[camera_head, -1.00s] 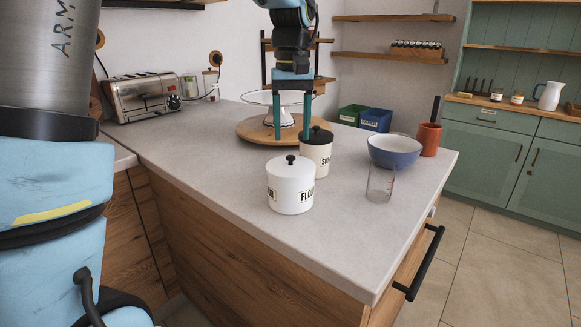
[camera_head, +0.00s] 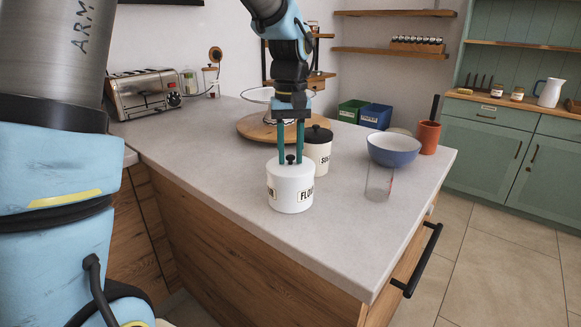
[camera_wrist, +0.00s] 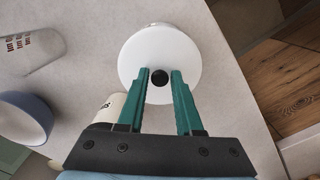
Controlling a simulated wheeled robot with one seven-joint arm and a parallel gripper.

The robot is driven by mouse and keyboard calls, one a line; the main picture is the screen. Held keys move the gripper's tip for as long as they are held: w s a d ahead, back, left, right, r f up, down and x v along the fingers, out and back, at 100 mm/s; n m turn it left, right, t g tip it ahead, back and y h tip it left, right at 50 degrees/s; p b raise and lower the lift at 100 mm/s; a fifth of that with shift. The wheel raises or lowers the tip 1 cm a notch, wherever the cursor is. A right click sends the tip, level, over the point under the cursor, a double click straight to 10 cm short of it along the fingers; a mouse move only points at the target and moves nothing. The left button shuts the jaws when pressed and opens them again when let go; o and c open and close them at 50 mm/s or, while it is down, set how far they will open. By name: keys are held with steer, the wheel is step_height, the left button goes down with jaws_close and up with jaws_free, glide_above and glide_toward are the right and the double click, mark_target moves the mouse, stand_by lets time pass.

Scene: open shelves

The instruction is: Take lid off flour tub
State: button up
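The white flour tub (camera_head: 290,193) stands upright near the front of the counter, with black "FLOUR" lettering. Its white lid (camera_head: 290,169) is on, with a round black knob (camera_head: 290,159) on top. In the wrist view the lid (camera_wrist: 160,43) shows as a white disc with the black knob (camera_wrist: 159,77) near its lower part. My gripper (camera_head: 290,160) points down over the lid. Its two green fingers (camera_wrist: 160,75) are apart, one on each side of the knob, with a gap showing around it.
The cream sugar tub (camera_head: 318,152) with a black lid stands close behind to the right. A clear measuring cup (camera_head: 379,183), a blue bowl (camera_head: 394,151) and a terracotta pot (camera_head: 428,138) stand farther right. A wooden round board (camera_head: 255,129) lies behind. The counter's front is clear.

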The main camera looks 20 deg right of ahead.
jaws_close()
stand_by(0.3)
